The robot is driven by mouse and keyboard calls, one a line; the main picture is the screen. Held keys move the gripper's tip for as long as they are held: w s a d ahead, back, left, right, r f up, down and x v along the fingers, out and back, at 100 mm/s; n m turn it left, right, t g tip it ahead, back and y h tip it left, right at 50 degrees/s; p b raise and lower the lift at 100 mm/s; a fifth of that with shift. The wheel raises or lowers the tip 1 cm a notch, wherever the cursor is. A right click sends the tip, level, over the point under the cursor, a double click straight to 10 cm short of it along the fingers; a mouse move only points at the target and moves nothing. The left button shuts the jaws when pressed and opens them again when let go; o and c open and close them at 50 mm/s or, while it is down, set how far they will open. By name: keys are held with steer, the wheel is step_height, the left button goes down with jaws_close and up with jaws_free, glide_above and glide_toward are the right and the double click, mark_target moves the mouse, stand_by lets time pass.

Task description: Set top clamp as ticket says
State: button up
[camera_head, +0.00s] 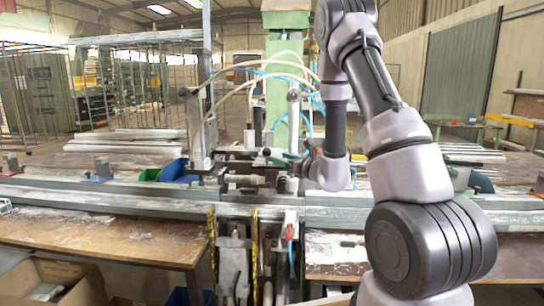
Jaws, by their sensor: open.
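The clamp machine (240,182) stands mid-bench, with metal blocks on its bed. An upright metal cylinder (294,122) with hoses stands over its right side; a taller post (194,125) stands on its left. I cannot tell for certain which part is the top clamp. My gripper (284,162) reaches in from the right, beside the cylinder's lower end. Its jaws are small, dark and partly hidden by my wrist; they look open, and I see nothing held in them. I cannot tell whether they touch the machine. No readable ticket shows.
Long metal rails (110,200) run across the bench front on both sides. White and blue hoses (262,75) arch over the machine. Green and blue bins (172,170) sit at left. A cardboard box (85,282) stands below. A green column (286,60) rises behind.

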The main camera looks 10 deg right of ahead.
steer(key=v, duration=0.3)
steer(key=s+a+r+n+g+y, duration=0.6)
steer(key=s+a+r+n+g, duration=0.65)
steer(key=s+n, duration=0.35)
steer(key=s+d+r+n+h, duration=0.1)
steer(key=s+d+n+h, duration=0.15)
steer(key=s, duration=0.35)
steer(key=s+d+n+h, duration=0.2)
steer(key=s+n+h, duration=0.2)
steer(key=s, duration=0.1)
steer(key=s+d+r+n+t+h, duration=0.2)
steer(key=d+r+n+t+h, duration=0.1)
steer(key=d, duration=0.6)
steer(key=r+n+h, duration=0.1)
steer(key=r+h, duration=0.1)
steer(key=shift+s+t+h, duration=0.2)
steer(key=shift+t+h, duration=0.15)
